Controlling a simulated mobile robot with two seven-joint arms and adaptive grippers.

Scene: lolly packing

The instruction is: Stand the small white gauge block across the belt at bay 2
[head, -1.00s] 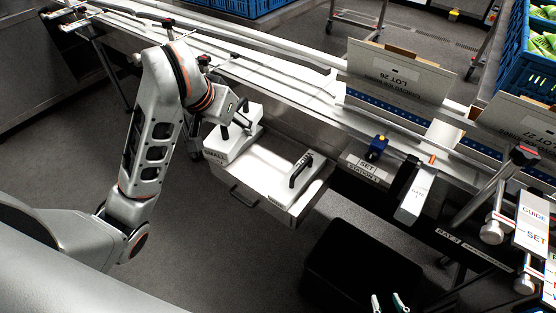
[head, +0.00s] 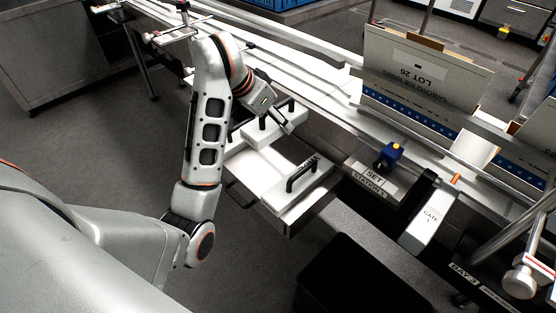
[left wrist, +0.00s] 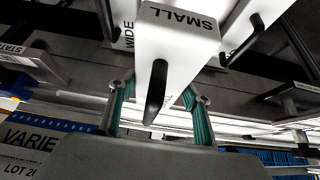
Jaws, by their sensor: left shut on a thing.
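The small white gauge block (left wrist: 180,35), marked SMALL and with a black handle, sits between the teal-padded fingers of my left gripper (left wrist: 158,105) in the left wrist view. In the head view my left gripper (head: 284,122) is shut on this white block (head: 262,130), at the back of the open tray (head: 288,222). Whether its underside is clear of the tray is hard to tell. A larger white block (head: 300,190) with a black handle lies at the tray's front. Bay 2's own marking is not readable. My right gripper is out of view.
The belt line (head: 330,105) with its rails runs behind the tray. A SET STATION 1 plate (head: 372,178), a blue knob (head: 390,154) and a GATE 1 plate (head: 430,220) stand at its near edge. A black box (head: 355,275) is below.

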